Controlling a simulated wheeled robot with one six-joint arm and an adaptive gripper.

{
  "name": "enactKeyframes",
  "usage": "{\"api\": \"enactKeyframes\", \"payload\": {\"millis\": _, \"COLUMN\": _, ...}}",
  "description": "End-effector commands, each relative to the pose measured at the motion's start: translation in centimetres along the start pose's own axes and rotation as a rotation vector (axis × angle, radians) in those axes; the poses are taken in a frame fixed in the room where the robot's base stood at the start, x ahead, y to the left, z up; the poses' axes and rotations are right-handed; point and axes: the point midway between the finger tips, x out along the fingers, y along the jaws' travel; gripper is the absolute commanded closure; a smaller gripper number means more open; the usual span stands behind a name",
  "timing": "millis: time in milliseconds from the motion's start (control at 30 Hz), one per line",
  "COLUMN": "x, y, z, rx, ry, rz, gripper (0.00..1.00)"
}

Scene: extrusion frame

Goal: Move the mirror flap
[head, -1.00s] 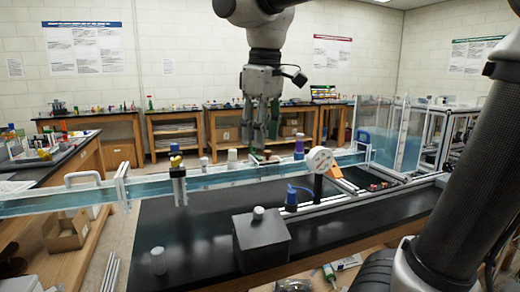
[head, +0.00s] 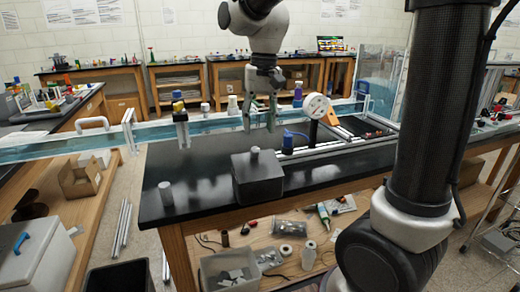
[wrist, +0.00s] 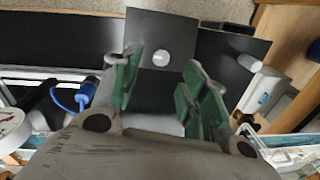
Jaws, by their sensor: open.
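My gripper (head: 260,124) is open and empty, pointing down over the black bench. It hangs above and behind a dark box (head: 258,180) with a white knob (head: 255,153) on its lid. In the wrist view, my two green-padded fingers (wrist: 158,95) are spread apart, and the box's dark square top (wrist: 183,30) and white knob (wrist: 160,57) show beyond them. I cannot tell for sure which part is the mirror flap. A tilted panel with an orange edge (head: 340,130) lies beside the round white gauge (head: 315,106).
A long clear water channel (head: 80,141) runs behind the bench, with a clamp post (head: 181,125) on it. A white cylinder (head: 166,193) stands left of the box.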

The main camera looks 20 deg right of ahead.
Motion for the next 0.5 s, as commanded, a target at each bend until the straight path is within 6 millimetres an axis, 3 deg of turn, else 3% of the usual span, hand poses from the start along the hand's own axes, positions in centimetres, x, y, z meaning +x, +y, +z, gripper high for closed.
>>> {"api": "enactKeyframes", "payload": {"millis": 167, "x": 0.9, "y": -0.2, "z": -0.3, "rx": 0.078, "ry": 0.012, "rz": -0.008, "gripper": 0.56}}
{"api": "enactKeyframes", "payload": {"millis": 500, "x": 6.3, "y": -0.3, "z": -0.3, "rx": 0.075, "ry": 0.010, "rz": -0.006, "gripper": 0.56}}
